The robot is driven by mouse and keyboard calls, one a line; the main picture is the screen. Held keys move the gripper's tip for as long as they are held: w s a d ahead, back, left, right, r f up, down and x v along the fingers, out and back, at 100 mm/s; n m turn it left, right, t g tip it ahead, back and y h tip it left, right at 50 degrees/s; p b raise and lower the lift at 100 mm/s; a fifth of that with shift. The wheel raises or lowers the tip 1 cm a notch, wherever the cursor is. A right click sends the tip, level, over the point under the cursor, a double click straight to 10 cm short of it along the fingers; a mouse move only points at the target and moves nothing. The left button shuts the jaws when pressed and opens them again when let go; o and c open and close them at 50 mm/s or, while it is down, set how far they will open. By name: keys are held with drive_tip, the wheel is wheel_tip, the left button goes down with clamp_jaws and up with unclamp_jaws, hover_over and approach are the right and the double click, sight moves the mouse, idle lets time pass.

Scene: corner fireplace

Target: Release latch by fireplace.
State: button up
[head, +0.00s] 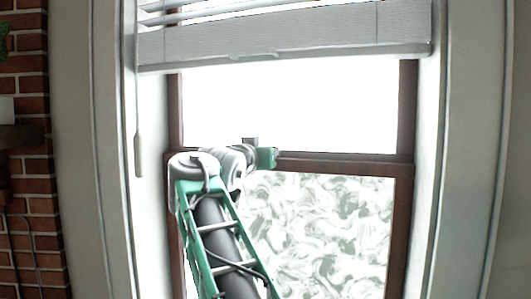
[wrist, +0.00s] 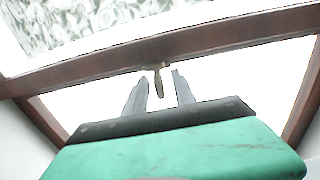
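The window latch (wrist: 158,80) is a small brass-coloured piece on the brown middle rail of the window sash, seen in the wrist view. Its lever points down the picture, toward my gripper. My gripper (wrist: 160,80) has its two grey fingers apart, one on each side of the lever. I cannot tell whether either finger touches it. In the head view my gripper's green body (head: 267,157) is at the middle rail (head: 345,165). The latch cannot be made out there, and my arm covers the left part of the rail.
A raised white blind (head: 290,35) hangs over the window top, with its wand (head: 138,140) at the left. Pale window trim (head: 430,180) stands at the right. A brick wall (head: 30,190) is at the far left. Patterned glass (head: 325,230) fills the lower pane.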

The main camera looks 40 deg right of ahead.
drive_tip(key=b+v, duration=0.2)
drive_tip(key=v, duration=0.5)
drive_tip(key=shift+s+a, duration=0.25)
drive_tip(key=shift+a, duration=0.1)
